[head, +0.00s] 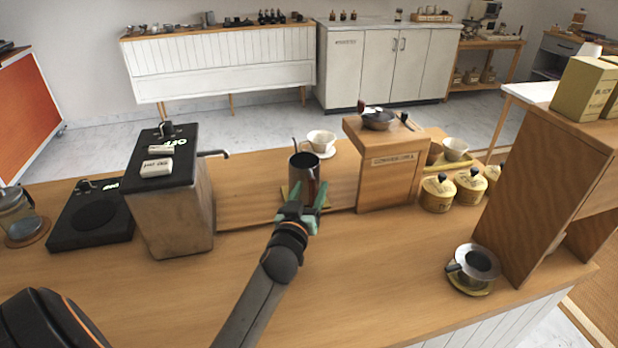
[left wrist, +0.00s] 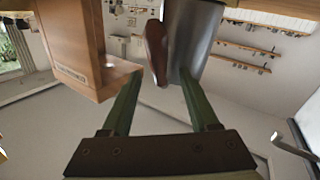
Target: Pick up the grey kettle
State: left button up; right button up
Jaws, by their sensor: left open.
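The grey kettle (head: 305,172) stands upright on the wooden counter, with its thin spout up on the left and a dark opening on top. My left gripper (head: 308,192) is open in front of it, its green fingers pointing at it and covering its lower part. In the left wrist view the kettle's grey body (left wrist: 194,38) and dark brown handle (left wrist: 156,50) lie just beyond the two fingertips (left wrist: 160,85). The handle lines up with the gap between the fingers; I cannot tell whether it is inside the gap. My right gripper is not in view.
A wooden box (head: 387,185) stands close right of the kettle. A white dripper cup (head: 321,141) is behind it. A grey dispenser (head: 178,215) with a spout stands left. The front counter is clear.

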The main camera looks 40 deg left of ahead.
pick_arm(q)
jog(key=shift+w, duration=0.15)
jog(key=shift+c, duration=0.6)
grip_shut()
dwell(0.7)
jog(key=shift+r, duration=0.2)
